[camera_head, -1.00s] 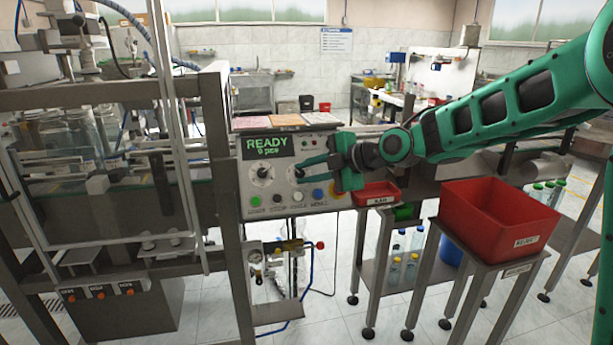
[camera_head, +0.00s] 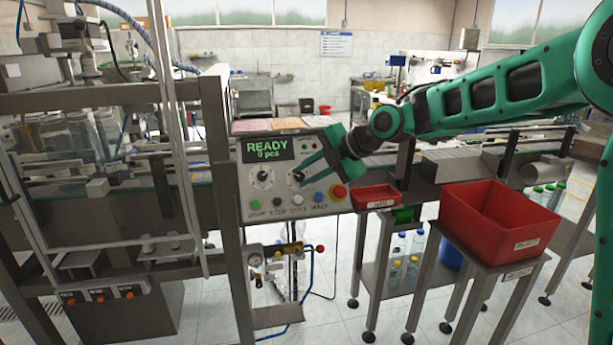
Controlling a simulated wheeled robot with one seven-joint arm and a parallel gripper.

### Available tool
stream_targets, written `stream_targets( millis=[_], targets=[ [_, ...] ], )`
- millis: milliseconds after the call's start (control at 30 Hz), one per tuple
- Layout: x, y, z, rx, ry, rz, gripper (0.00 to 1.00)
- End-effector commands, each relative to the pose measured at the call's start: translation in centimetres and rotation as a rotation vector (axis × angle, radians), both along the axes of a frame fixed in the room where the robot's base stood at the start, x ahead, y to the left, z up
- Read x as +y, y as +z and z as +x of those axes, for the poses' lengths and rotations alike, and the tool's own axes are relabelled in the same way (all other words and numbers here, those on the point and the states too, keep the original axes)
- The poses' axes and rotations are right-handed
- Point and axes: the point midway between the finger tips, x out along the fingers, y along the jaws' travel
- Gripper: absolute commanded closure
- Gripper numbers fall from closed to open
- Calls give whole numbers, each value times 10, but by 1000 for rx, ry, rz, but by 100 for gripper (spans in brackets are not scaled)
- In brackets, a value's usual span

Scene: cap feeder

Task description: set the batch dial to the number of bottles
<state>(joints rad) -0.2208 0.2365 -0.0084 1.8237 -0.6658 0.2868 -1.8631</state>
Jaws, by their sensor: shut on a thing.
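The control panel (camera_head: 250,197) stands in the middle, with a green display (camera_head: 267,149) reading "READY" and a pcs count that looks like 0. Two dials sit under the display: a left dial (camera_head: 263,178) and a right dial (camera_head: 294,181). My gripper (camera_head: 303,176) is at the right dial, its fingers shut on that dial's knob and tilted. The fingers partly cover the dial, so its pointer cannot be read. Bottles (camera_head: 92,130) stand behind the clear guard on the left; they are too blurred to number.
Below the dials are several buttons, with a red stop button (camera_head: 338,191) at the right. A small red tray (camera_head: 375,196) and a big red crate (camera_head: 500,222) stand to the right. Bottles (camera_head: 405,255) stand on a low shelf. A metal guard post (camera_head: 178,150) rises left of the panel.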

Motion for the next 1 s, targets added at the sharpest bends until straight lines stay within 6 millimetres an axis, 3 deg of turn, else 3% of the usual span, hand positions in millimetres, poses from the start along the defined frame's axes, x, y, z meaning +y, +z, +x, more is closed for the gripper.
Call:
stream_targets(
  millis=[133, 167, 200, 233, 633, 1000],
  targets=[
    [-5, -2, 4, 1, -12, -3, 100],
    [-5, -2, 4, 1, -12, -3, 72],
    [-4, -2, 3, 1, -11, -3, 63],
    [-4, -2, 3, 1, -11, -3, 61],
    [-7, 5, -1, -1, -6, 0, 61],
    [-52, 44, -25, -2, -8, 1, 61]
  ],
)
